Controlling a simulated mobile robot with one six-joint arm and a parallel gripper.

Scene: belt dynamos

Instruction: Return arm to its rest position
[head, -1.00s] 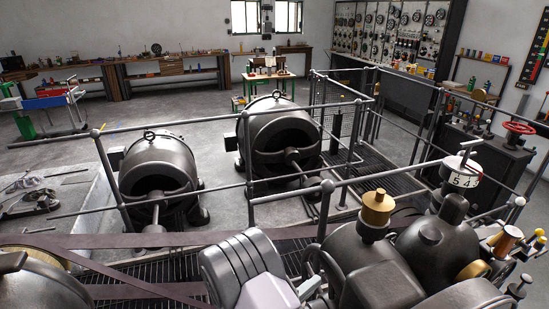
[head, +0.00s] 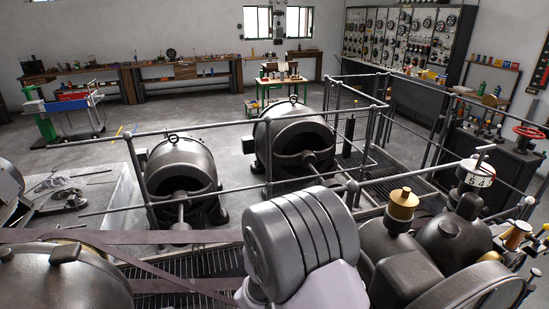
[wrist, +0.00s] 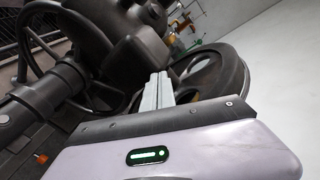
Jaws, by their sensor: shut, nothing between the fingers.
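My gripper (wrist: 160,90) shows in the wrist view, its two pale grey fingers closed together with nothing between them. They point up the picture, in front of dark machinery and a dark round wheel (wrist: 222,72). From this view I cannot tell the gap to the wheel. In the head view, a ribbed silver link and a pale part of my arm rise at the bottom centre. My gripper itself is not seen there.
Dark machinery with a brass-topped cup (head: 403,203) stands right of my arm. Two dynamos (head: 182,178) (head: 293,140) stand behind a grey railing (head: 225,124). A brown belt (head: 120,237) crosses at lower left. Open floor (head: 165,105) lies beyond.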

